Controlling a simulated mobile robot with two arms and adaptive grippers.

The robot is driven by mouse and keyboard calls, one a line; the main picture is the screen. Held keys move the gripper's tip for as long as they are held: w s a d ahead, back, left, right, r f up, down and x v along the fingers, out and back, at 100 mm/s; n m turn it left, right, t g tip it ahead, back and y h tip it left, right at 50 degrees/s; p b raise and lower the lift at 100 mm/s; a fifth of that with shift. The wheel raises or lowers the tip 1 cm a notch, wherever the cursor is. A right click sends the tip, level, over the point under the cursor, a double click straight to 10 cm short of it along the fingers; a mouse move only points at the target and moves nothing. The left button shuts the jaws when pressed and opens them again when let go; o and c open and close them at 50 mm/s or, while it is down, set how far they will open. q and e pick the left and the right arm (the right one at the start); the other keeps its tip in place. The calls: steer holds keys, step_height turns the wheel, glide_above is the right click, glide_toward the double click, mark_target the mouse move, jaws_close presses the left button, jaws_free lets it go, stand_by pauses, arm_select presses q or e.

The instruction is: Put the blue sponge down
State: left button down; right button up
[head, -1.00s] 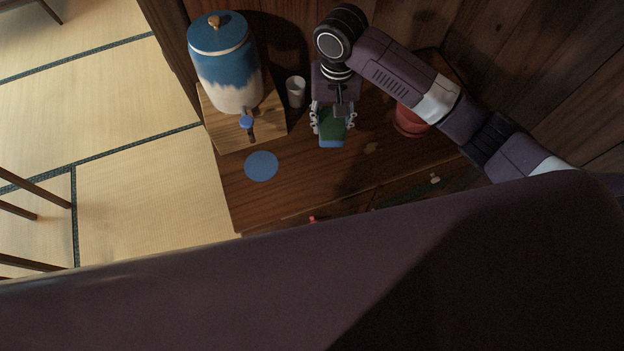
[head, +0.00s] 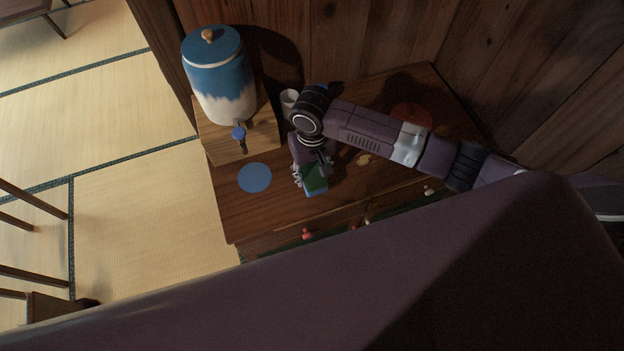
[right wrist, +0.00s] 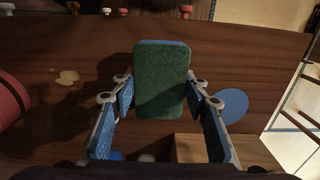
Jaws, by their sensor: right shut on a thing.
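My right gripper (head: 312,178) is shut on the blue sponge (head: 315,186), which has a green scouring face turned up and blue showing along its edge. The sponge also shows in the right wrist view (right wrist: 161,82), between the two fingers of the right gripper (right wrist: 160,92). It is over the wooden table (head: 240,215); I cannot tell whether it touches the top. A flat blue disc (head: 255,177) lies on the table to the left of the sponge, apart from it in the head view. My left gripper is not in view.
A blue and white dispenser (head: 222,85) stands on a wooden block (head: 222,146) at the back left. A white cup (head: 289,99) is behind my right gripper. A red container (right wrist: 10,98) and a yellowish patch (right wrist: 66,77) are to its side. Small knobs line the front edge.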

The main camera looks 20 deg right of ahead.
mark_target(312, 183)
steer(key=shift+f, duration=0.8)
step_height(312, 183, down, 3)
steer(key=shift+f, duration=0.1)
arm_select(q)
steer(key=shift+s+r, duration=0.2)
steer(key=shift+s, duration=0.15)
arm_select(e)
steer(key=shift+f, duration=0.2)
steer(key=shift+f, duration=0.15)
steer(key=o, duration=1.1)
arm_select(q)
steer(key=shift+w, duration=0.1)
arm_select(e)
steer(key=shift+o, duration=0.2)
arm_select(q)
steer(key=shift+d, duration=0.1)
